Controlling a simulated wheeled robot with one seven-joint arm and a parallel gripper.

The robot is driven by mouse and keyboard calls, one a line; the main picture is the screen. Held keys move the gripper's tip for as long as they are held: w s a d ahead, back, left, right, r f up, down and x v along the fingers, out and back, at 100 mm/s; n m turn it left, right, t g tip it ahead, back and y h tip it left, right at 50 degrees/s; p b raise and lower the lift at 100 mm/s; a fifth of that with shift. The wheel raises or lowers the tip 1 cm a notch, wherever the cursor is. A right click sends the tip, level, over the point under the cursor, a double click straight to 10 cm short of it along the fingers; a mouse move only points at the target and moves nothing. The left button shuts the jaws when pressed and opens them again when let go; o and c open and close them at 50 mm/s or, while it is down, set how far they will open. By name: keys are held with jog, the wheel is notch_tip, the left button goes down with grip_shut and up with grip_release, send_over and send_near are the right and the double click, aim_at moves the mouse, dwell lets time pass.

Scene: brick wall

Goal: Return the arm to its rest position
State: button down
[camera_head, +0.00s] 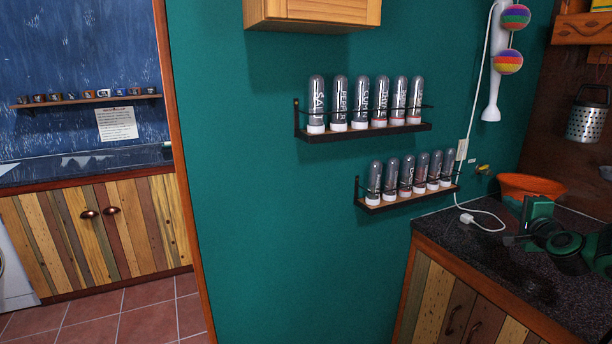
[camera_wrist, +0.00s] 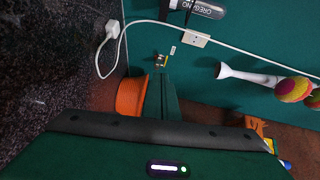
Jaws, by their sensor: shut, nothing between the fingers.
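My gripper (camera_wrist: 167,82) shows in the wrist view as dark green fingers held together, with nothing between them. In the wrist view the fingers overlap the right side of an orange bowl (camera_wrist: 129,98); I cannot tell whether they touch it. In the head view, my green and black arm is at the right edge, over the dark countertop (camera_head: 505,262) and in front of the orange bowl (camera_head: 531,186). The fingertips are hard to make out there.
Two wall shelves (camera_head: 372,133) (camera_head: 408,198) hold spice tubes. A white cable with a plug (camera_head: 467,218) lies on the counter. A white hand blender (camera_head: 492,90) and a metal grater (camera_head: 587,122) hang nearby. A wooden cabinet (camera_head: 315,10) is above. Floor at left is clear.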

jog(key=s+a+f+n+g+y, duration=0.2)
jog(key=s+a+f+n+g, duration=0.25)
jog(key=a, duration=0.25)
jog(key=s+a+f+n+g+y, duration=0.1)
jog(key=s+a+f+n+g, duration=0.25)
jog(key=a+n, duration=0.2)
jog(key=s+a+n+g, duration=0.1)
jog(key=s+a+g, duration=0.1)
jog(key=s, duration=0.8)
jog(key=s+a+n+g+y, duration=0.1)
jog(key=s+a+g, duration=0.2)
jog(key=s, duration=0.7)
jog(key=s+a+n+g, duration=0.1)
jog(key=s+a+g, duration=0.2)
jog(key=s, duration=0.8)
jog(key=shift+a+r+n+g+y, duration=0.2)
jog(key=shift+n+g+y, duration=0.1)
jog(key=shift+g, duration=0.1)
jog(key=shift+s, duration=0.15)
